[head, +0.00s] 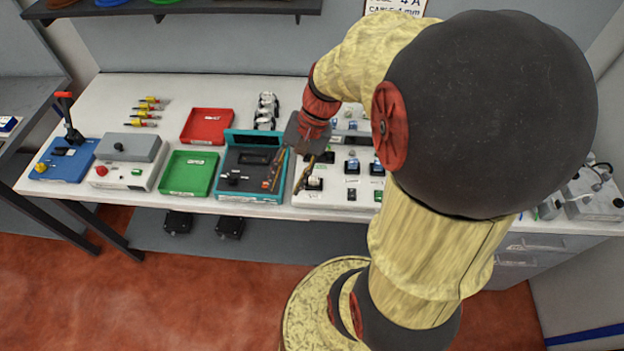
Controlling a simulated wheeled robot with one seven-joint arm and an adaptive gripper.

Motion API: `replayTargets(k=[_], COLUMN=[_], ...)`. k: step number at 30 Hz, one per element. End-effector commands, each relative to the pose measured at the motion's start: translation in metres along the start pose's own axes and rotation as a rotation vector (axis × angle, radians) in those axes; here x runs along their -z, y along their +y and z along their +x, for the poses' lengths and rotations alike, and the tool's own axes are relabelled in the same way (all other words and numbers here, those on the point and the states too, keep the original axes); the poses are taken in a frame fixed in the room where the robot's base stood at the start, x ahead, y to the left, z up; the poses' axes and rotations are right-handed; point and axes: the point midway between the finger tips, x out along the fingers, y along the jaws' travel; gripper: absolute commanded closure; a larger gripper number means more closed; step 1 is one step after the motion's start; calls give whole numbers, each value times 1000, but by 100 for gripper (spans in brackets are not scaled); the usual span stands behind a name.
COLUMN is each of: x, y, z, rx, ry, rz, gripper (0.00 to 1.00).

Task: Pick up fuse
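My gripper (285,187) is in the middle of the bench, pointing down and toward the front. Its two fingers are spread, with nothing visible between them. One fingertip is over the right side of the teal-framed dark unit (236,160); the other is by the left edge of a white board (325,198) carrying several small labelled parts. I cannot make out for certain which small part is the fuse; it may be too small to tell or hidden by my arm.
A red tray (206,126) and a green tray (189,172) sit left of the teal unit. Several yellow-and-red pieces (146,112) lie behind a grey-and-white box (127,160). A blue base with a lever (66,160) stands far left. Silver cylinders (266,110) stand behind.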

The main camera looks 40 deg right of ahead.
Motion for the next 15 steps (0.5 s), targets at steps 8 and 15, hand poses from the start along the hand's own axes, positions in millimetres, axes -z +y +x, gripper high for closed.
replayTargets(k=[8,15], x=[76,131], y=[53,113], z=[16,29], rx=[272,567], ry=[-255,-433], rz=[554,957], gripper=[64,64])
